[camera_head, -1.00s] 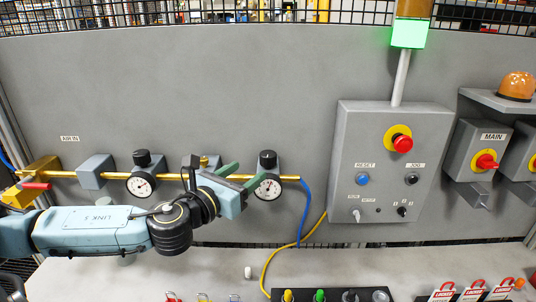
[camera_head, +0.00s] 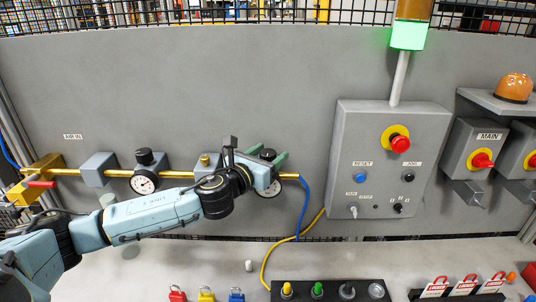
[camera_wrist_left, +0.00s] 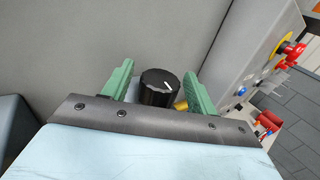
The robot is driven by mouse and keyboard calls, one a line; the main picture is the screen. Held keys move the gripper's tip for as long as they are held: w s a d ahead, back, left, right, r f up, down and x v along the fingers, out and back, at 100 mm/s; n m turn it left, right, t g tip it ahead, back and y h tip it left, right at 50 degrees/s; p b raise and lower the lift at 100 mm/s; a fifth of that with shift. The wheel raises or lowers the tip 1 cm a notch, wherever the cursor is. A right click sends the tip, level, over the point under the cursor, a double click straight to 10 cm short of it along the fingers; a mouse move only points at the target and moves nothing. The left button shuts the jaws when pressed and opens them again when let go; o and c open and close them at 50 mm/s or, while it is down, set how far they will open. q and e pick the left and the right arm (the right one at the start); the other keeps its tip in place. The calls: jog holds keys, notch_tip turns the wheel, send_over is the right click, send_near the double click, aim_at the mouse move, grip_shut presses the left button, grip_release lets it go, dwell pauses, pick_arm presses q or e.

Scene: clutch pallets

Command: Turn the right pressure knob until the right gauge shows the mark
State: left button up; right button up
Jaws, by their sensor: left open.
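The right pressure knob (camera_head: 267,154) is black and sits on top of the right regulator on the yellow pipe. My left gripper (camera_head: 268,158) is open around the knob, with gaps on both sides in the wrist view (camera_wrist_left: 163,88). The right gauge (camera_head: 270,188) has a white dial below the knob; my wrist covers part of it, so its needle and mark cannot be read. My right gripper is not in view.
A second black knob (camera_head: 145,156) and the left gauge (camera_head: 144,182) are further left on the pipe. A blue hose (camera_head: 304,205) hangs at the right end of the pipe. A grey control box (camera_head: 384,160) stands to the right. Padlocks (camera_head: 206,295) lie along the bench front.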

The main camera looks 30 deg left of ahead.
pick_arm(q)
jog(key=c, duration=1)
jog(key=shift+o, duration=0.2)
jog(key=shift+y, duration=0.4)
jog(key=n+y, duration=0.2)
jog(key=y, duration=0.1)
jog(key=n+g+y, duration=0.1)
jog(key=n+y, duration=0.1)
jog(key=y, duration=0.1)
jog(key=shift+d+n, duration=0.15)
jog(key=shift+n, duration=0.15)
jog(key=n+g+y, duration=0.2)
jog(key=y, duration=0.1)
jog(key=n+g+y, duration=0.3)
jog(key=y, duration=0.1)
jog(key=n+g+y, duration=0.2)
jog(key=n+g, duration=0.1)
jog(key=n+g+y, duration=0.2)
jog(key=g, duration=0.2)
jog(key=shift+n+g, duration=0.3)
jog(key=shift+n, duration=0.1)
jog(key=shift+n+g+b, duration=0.2)
jog(key=shift+n+g, duration=1)
jog(key=shift+g, duration=0.7)
jog(key=shift+n+g+b, duration=0.15)
jog(key=shift+n+g, duration=1.05)
jog(key=shift+g, duration=0.7)
jog(key=shift+n+g, duration=0.3)
jog(key=shift+g, duration=0.1)
